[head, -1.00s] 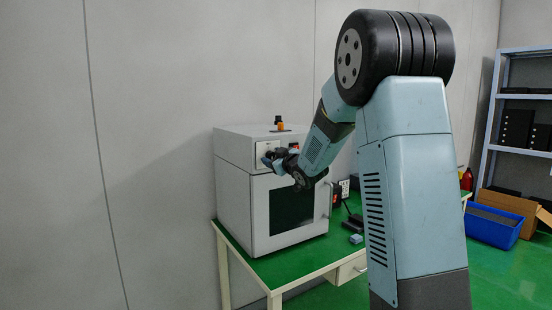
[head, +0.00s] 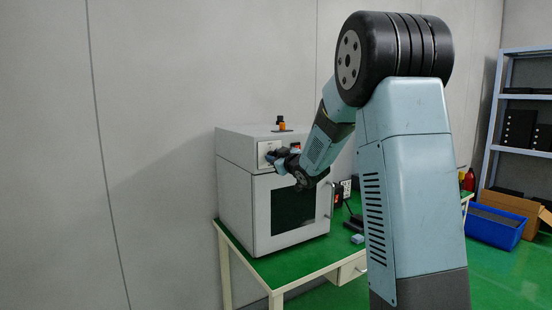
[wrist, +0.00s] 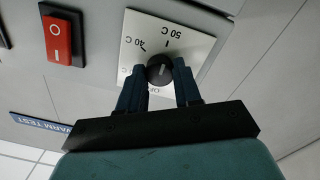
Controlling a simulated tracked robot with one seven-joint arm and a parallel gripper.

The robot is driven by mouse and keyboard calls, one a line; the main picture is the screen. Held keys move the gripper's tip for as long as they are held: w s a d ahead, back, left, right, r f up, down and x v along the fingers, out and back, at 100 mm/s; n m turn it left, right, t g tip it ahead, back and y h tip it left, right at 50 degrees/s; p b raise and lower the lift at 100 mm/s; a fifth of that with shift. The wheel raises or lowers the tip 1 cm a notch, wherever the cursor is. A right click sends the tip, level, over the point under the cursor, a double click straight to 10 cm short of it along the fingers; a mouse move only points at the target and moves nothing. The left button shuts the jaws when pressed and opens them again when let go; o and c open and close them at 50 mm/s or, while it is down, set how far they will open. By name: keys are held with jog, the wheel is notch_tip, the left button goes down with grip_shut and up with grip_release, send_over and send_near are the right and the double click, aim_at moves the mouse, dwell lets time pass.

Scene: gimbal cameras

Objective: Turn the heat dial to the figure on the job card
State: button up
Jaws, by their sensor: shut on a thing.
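The heat dial (wrist: 160,69) is a round black knob on a white plate (wrist: 203,45) marked OFF, 40 C and 50 C, seen roughly upside down in the wrist view. A pale line shows on the knob, but I cannot tell exactly which figure it meets. My gripper (wrist: 158,66) is shut on the dial, one dark blue finger on each side. In the head view, my gripper (head: 281,157) is at the upper front of the grey oven (head: 237,195) and hides the dial. I cannot make out a job card.
A red rocker switch (wrist: 58,42) sits beside the dial plate, and a blue "WARM TEST" label (wrist: 45,121) is on the panel. An orange-and-black lamp (head: 280,123) stands on top of the oven. A small blue block (head: 357,239) lies on the green bench (head: 290,268).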

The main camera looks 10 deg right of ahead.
jog(key=shift+d+n, duration=0.1)
jog(key=shift+n, duration=0.2)
jog(key=n, duration=0.5)
jog(key=shift+f+n, duration=0.2)
jog(key=shift+n, duration=2.9)
jog(key=shift+f, duration=0.1)
jog(key=o, duration=1)
jog(key=shift+o, duration=0.2)
jog(key=v, duration=1.3)
jog(key=shift+s, duration=0.4)
